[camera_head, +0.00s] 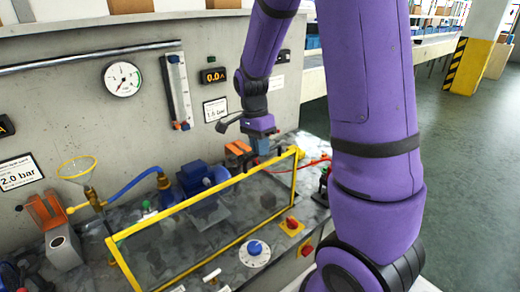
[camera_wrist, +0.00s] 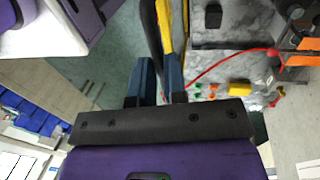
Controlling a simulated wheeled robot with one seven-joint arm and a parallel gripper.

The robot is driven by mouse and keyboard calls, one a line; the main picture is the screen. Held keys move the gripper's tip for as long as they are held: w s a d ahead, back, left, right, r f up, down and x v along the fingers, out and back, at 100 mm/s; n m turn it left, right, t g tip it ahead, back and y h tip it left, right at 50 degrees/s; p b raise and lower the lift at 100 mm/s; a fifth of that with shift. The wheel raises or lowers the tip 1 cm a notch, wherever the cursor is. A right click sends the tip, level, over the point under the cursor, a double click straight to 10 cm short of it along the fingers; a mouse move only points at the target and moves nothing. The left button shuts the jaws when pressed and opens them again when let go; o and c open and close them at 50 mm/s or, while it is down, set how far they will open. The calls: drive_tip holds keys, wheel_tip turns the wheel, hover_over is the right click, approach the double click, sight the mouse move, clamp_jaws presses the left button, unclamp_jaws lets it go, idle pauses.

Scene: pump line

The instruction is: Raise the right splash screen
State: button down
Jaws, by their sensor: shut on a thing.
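The right splash screen (camera_head: 200,195) is a clear panel in a yellow frame. It stands up from the worktop in the head view, with its upper bar slanting from lower left to upper right; I cannot tell its exact tilt. My gripper (camera_head: 268,158) is at the right part of that upper bar, shut on it. In the wrist view the yellow frame (camera_wrist: 166,22) runs up from between the blue fingers of my gripper (camera_wrist: 163,72). The exact contact is partly hidden.
Behind the screen are a blue pump (camera_head: 195,178), a blue hose (camera_head: 130,188) and a wall with a gauge (camera_head: 122,79). A dial (camera_head: 254,248) and a red-yellow switch (camera_head: 291,225) sit in front. A red hose (camera_wrist: 225,58) lies beside the gripper.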

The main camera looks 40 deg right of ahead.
drive_tip(key=shift+w+r, duration=0.1)
drive_tip(key=shift+r, duration=0.15)
drive_tip(key=c, duration=1.2)
unclamp_jaws()
drive_tip(key=shift+o, duration=0.2)
wheel_tip(320, 180, up, 11)
drive_tip(key=w, duration=0.2)
drive_tip(key=shift+f, duration=0.2)
